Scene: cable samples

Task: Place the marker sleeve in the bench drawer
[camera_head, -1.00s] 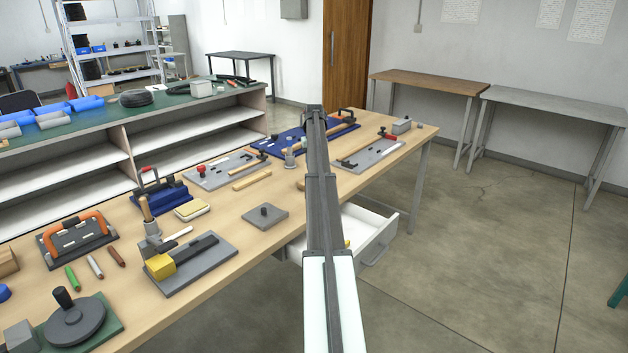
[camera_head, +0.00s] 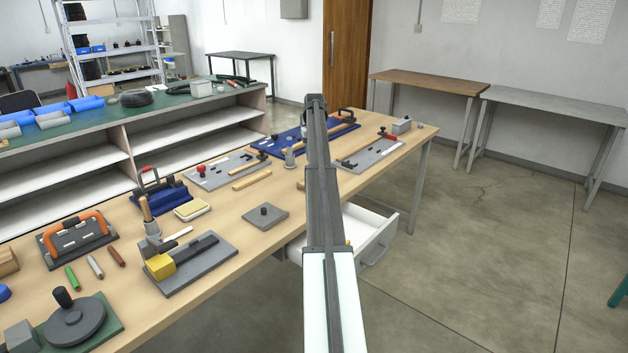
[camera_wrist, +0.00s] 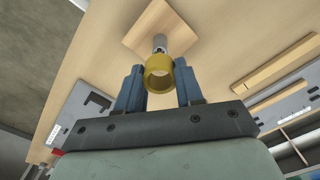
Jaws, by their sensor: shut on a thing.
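The marker sleeve, a short yellow ring (camera_wrist: 158,84), sits between the blue fingertips of my gripper (camera_wrist: 159,86) in the wrist view. My gripper is shut on it, and its round opening faces the camera. A grey metal post (camera_wrist: 160,44) on a square wooden base (camera_wrist: 181,16) shows just beyond the sleeve; I cannot tell whether the sleeve is around the post or clear of it. In the head view my arm hides the gripper and sleeve. The bench drawer (camera_head: 381,239) is white and pulled open below the bench's right edge, partly behind my arm; a small yellow thing shows inside.
The wooden bench (camera_head: 232,228) carries several fixtures and tools. A grey plate with a knob (camera_head: 265,216) lies near the edge by the drawer. A grey fixture with a yellow block (camera_head: 188,263) lies further left. The floor (camera_head: 480,270) right of the drawer is clear.

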